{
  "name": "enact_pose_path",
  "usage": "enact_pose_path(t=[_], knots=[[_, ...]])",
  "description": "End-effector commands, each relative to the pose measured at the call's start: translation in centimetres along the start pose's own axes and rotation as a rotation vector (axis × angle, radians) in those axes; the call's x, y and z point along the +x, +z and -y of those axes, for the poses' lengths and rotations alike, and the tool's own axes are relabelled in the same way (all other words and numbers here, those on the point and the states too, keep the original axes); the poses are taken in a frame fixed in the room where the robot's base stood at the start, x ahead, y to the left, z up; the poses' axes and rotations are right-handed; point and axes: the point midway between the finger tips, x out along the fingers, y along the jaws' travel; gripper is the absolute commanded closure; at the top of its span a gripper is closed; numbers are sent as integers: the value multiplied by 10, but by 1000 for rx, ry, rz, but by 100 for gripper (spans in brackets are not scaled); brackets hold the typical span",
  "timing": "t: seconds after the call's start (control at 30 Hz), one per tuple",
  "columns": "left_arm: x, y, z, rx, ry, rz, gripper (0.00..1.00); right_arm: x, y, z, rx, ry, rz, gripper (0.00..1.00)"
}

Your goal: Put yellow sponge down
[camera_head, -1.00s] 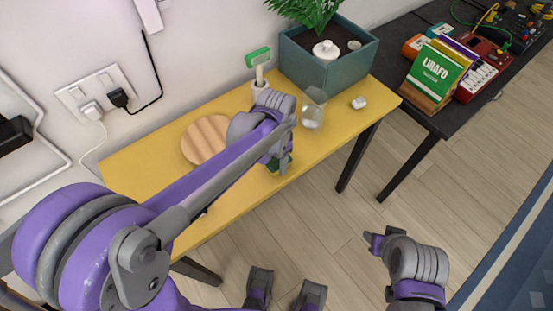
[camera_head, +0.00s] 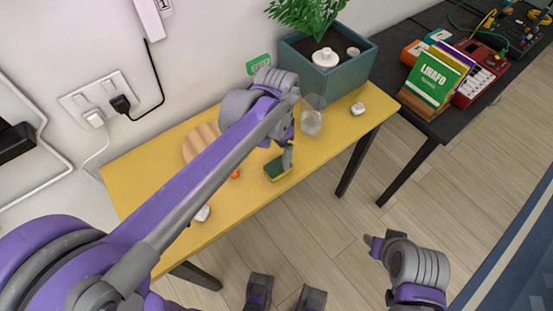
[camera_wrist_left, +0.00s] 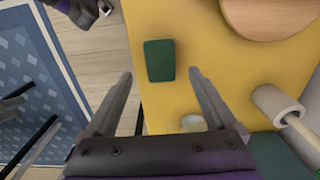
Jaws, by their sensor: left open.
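The yellow sponge with a dark green top (camera_head: 277,169) lies on the yellow table (camera_head: 240,205) near its front edge. In the left wrist view the sponge shows its green face (camera_wrist_left: 160,60), ahead of the fingertips. My left gripper (camera_head: 285,147) is just above the sponge, apart from it. In the left wrist view its two fingers (camera_wrist_left: 160,80) are spread wide with nothing between them. My right gripper (camera_head: 374,246) is at the lower right over the floor, away from the table; its jaw opening is not clear.
A glass (camera_head: 312,115) stands close to my left gripper. A round wooden board (camera_head: 198,140), a planter (camera_head: 330,75) and a small white object (camera_head: 358,108) are on the table. A dark table (camera_head: 440,118) with books stands at the right.

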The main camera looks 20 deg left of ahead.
Motion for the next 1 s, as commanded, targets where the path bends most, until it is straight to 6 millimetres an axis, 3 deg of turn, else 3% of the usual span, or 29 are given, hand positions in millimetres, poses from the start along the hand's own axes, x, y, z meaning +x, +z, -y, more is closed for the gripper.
enact_pose_path(t=[0.2, 0.47, 0.57, 0.67, 0.8, 1.0], knots=[[-34, 0, 0, 0, 0, 0, 10, -4, -3, 0, 0, 0, -2, 50], [-42, 5, -1, -15, -5, -8, 10, -4, -3, 0, 0, 0, -2, 50], [-39, 22, -3, -74, -23, -43, 10, -4, -3, 0, 0, 0, -2, 50], [-30, 51, -9, -182, -54, -109, 10, -4, -3, 0, 0, 0, -2, 50], [-8, 96, -21, -366, -98, -226, 10, -4, -3, 0, 0, 0, -2, 50], [25, 144, -37, -570, -137, -367, 10, -4, -3, 0, 0, 0, -2, 50]])
